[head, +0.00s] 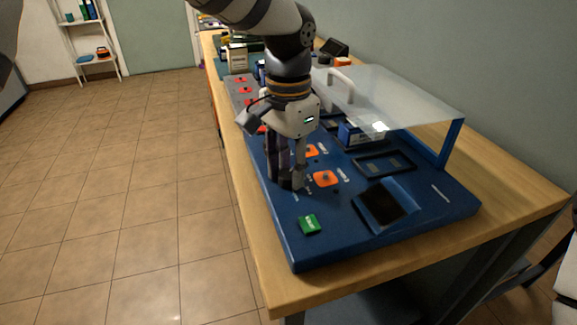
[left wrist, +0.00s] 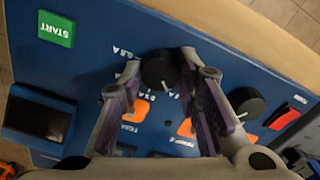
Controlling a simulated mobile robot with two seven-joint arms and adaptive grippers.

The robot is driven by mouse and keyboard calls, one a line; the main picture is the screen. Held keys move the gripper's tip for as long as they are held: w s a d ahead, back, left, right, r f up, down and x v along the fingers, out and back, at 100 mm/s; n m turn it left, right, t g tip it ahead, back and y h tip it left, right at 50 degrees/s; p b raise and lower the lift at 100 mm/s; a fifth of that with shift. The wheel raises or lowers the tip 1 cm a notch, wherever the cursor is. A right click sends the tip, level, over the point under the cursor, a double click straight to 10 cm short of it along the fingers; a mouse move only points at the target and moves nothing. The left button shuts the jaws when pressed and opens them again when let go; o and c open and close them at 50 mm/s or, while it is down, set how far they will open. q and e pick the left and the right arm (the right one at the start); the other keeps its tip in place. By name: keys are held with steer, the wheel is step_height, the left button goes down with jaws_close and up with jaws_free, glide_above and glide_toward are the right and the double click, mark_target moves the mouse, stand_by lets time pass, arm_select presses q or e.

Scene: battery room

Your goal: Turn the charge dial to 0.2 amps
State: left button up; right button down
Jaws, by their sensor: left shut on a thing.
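The blue charger panel (head: 340,228) lies on the wooden bench. My left gripper (head: 286,184) points down at the panel's near left part, and its fingers hide the dial in the head view. In the left wrist view, the left gripper (left wrist: 160,72) is shut on a round black dial (left wrist: 157,70), with one finger on each side. White amp markings (left wrist: 124,52) show beside this dial, partly hidden by the fingers; the dial's setting cannot be read. A second black dial (left wrist: 246,102) sits to the right, behind a finger. My right gripper is not in view.
A green START button (head: 309,224) and a dark screen (head: 383,204) are on the panel near the gripper. Orange pads (head: 326,178) lie just right of the fingers. A clear cover (head: 400,95) stands over the panel's right side. A red switch (left wrist: 284,118) lies past the second dial.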

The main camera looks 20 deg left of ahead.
mark_target(288, 173)
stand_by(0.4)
arm_select(q)
steer(key=o, duration=1.2)
step_height(288, 173, up, 12)
steer(key=shift+r, duration=0.1)
